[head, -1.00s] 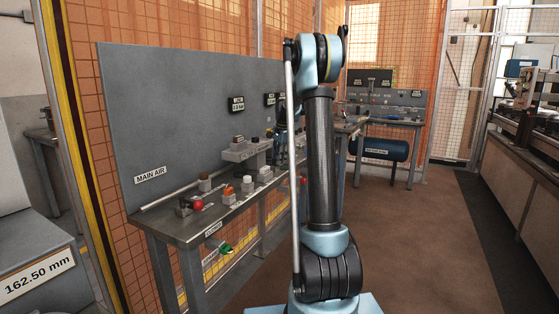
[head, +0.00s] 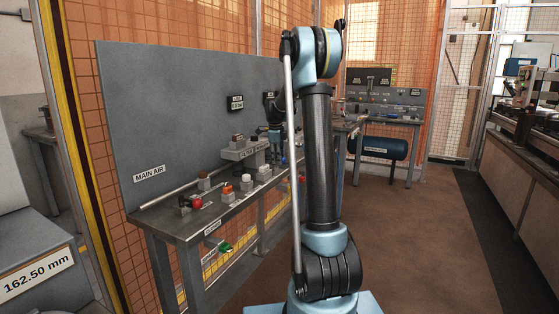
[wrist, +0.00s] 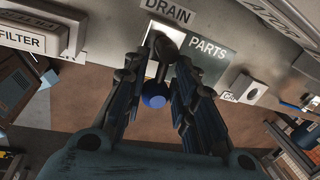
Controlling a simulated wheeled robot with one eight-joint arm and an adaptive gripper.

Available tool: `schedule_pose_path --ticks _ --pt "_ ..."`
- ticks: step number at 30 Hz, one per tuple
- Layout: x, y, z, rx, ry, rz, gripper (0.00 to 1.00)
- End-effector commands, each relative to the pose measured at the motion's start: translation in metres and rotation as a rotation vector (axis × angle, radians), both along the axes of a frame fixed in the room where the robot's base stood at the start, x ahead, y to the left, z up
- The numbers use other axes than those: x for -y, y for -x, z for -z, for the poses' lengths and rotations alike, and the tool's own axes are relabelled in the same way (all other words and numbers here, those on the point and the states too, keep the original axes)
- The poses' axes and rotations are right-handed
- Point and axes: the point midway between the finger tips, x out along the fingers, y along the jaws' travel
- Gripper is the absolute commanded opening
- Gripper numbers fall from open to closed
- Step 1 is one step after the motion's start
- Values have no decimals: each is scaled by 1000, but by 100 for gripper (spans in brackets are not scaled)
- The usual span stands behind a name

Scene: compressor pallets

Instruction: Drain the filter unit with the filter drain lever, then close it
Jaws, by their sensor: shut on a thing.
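In the wrist view a dark lever (wrist: 168,47) sits just below the DRAIN label, at the edge of a grey surface. A blue ball (wrist: 154,95) shows between my fingers; whether it is the lever's knob is not clear. My gripper (wrist: 167,62) has its two fingers on either side of the lever and is shut on it. A housing with a FILTER label (wrist: 22,40) is at the left. In the head view my gripper (head: 275,133) is over the bench's far part, partly hidden by my arm. The lever's exact angle and any draining cannot be told.
The bench (head: 190,232) carries a red ball knob (head: 197,203) and several small blocks. A green lever (head: 225,248) is on its front. A grey MAIN AIR panel (head: 170,120) stands behind. A PARTS label (wrist: 207,52) is beside the DRAIN label. Brown floor (head: 420,250) is clear at right.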

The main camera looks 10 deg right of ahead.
Motion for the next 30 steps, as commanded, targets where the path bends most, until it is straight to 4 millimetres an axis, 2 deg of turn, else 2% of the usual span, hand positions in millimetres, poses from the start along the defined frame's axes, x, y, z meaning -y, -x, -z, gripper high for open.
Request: schedule_pose_path --ticks 12,27,28,30 --pt "-3 2 0 1 0 160 2" --pt "-3 4 0 -1 -1 176 2" --pt "-3 4 0 -1 -1 176 30" --pt "-3 4 0 -1 -1 176 46"
